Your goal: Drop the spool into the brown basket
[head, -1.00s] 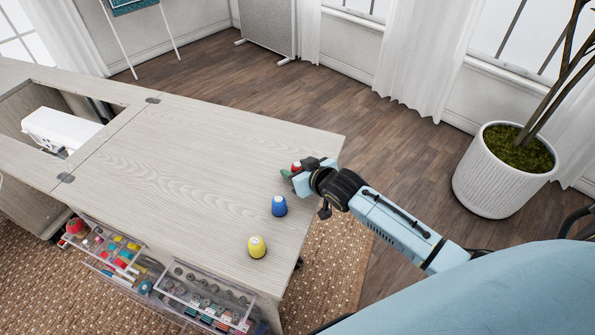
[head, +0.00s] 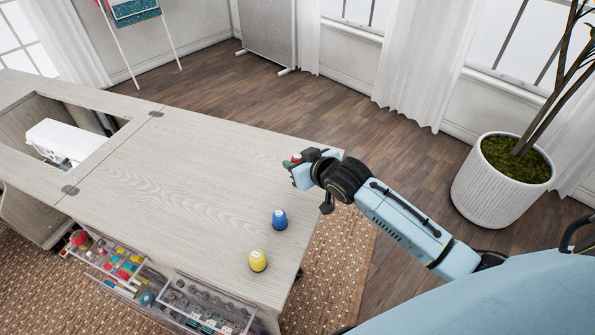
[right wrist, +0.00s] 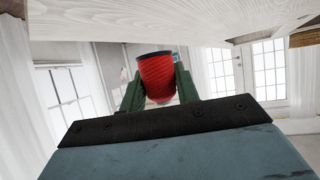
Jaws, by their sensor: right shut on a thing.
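My right gripper (head: 292,162) is at the far right corner of the cabinet top in the head view. In the right wrist view its two green fingers (right wrist: 158,88) are shut on a red spool (right wrist: 157,78). Only a little of the red spool (head: 296,157) shows in the head view, mostly hidden by the gripper. A blue spool (head: 279,220) and a yellow spool (head: 258,261) stand upright on the cabinet top near its right edge. My left gripper is not in view.
The pale wood cabinet top (head: 180,185) is mostly clear. A white sewing machine (head: 62,141) sits in the opening at left. Open clear drawers (head: 205,300) with small items jut out at the front. A potted plant (head: 497,185) stands on the floor at right.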

